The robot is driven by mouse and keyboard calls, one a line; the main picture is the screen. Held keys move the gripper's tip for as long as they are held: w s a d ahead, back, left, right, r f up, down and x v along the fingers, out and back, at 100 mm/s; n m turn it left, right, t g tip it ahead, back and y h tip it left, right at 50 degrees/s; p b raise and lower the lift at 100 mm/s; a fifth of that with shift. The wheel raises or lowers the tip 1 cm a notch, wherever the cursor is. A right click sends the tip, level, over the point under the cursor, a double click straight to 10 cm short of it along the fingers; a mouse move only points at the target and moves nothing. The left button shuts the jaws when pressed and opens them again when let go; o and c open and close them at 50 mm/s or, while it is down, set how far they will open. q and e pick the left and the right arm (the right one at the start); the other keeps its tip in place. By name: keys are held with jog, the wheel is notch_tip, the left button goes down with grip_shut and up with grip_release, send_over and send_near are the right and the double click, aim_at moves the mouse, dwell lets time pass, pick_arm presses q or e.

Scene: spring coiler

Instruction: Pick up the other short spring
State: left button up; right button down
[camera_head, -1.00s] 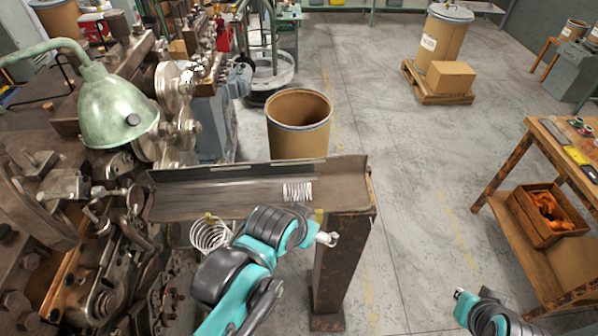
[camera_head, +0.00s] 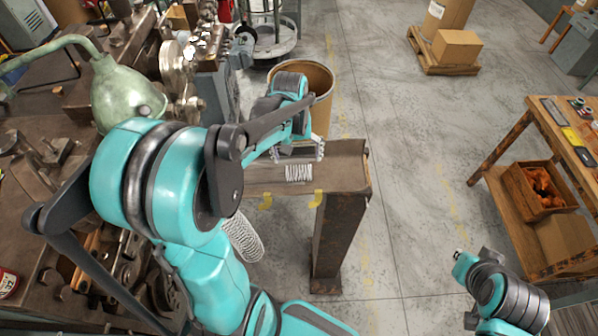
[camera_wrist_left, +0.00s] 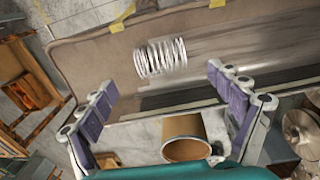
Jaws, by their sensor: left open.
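A short light-coloured wire spring (camera_head: 298,173) lies in the metal trough (camera_head: 347,177), near its right end. It also shows in the left wrist view (camera_wrist_left: 160,58), lying on its side. My left gripper (camera_head: 300,152) is just beyond the spring and apart from it. In the left wrist view the two purple-padded fingers (camera_wrist_left: 162,82) are spread wide, with nothing between the pads. The left part of the trough is hidden by my left arm. Part of my right arm shows at lower right, but I cannot make out its gripper.
A larger coil (camera_head: 243,237) hangs in front of the trough, partly behind my arm. A brown drum (camera_head: 318,82) stands behind the trough. Machinery and a green lamp (camera_head: 125,92) fill the left side. A wooden workbench (camera_head: 540,125) stands at right, with clear floor between.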

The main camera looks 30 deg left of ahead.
aim_at(298, 169)
pick_arm(q)
jog(key=shift+w+a+f, duration=0.15)
jog(key=shift+a+f, duration=0.05)
jog(key=shift+f, duration=0.2)
jog(key=f, duration=0.7)
jog(key=shift+w+d+f+b, duration=0.25)
jog(key=shift+b, duration=0.1)
jog(key=c, duration=1.2)
